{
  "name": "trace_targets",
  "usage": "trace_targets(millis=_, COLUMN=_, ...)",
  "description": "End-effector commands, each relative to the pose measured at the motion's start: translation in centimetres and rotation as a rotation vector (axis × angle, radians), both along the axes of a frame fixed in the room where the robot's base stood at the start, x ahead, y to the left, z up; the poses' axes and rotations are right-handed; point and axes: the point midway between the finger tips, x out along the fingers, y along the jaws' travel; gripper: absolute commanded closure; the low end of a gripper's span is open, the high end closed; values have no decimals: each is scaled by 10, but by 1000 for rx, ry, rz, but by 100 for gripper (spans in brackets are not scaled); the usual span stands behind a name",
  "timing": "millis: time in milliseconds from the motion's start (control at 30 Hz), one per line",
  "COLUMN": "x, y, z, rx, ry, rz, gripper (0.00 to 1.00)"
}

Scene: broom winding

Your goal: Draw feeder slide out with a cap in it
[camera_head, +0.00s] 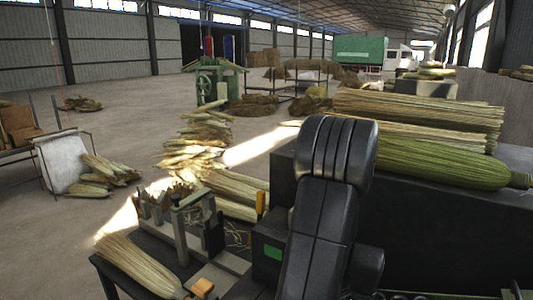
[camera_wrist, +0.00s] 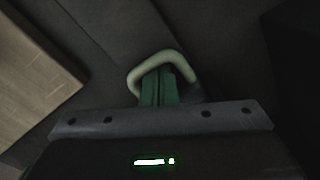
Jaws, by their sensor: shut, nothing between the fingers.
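My gripper (camera_wrist: 158,86) shows in the wrist view as two dark green fingers held together, with nothing between them. A pale, rounded loop (camera_wrist: 163,56), which looks like a handle, curves around the fingertips. The shut fingers appear to reach into the loop; I cannot tell whether they touch it. The slide itself cannot be made out clearly, and I see no cap in either view. In the head view my dark arm hides the gripper and what lies in front of it.
A pale wooden surface (camera_wrist: 30,75) lies at the wrist view's left. In the head view, a dark box with a green patch (camera_head: 268,240) stands left of my arm. Broom bundles (camera_head: 420,110) lie on the dark bench to the right. Open floor (camera_head: 100,115) stretches behind at left.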

Motion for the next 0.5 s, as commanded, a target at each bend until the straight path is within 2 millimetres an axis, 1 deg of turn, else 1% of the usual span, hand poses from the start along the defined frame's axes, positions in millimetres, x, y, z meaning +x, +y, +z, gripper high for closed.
trace_targets(millis=167, x=-2, y=1, z=-1, rx=1, ry=2, rz=0, gripper=100)
trace_targets(millis=500, x=-18, y=11, z=-2, rx=2, ry=2, rz=0, gripper=100)
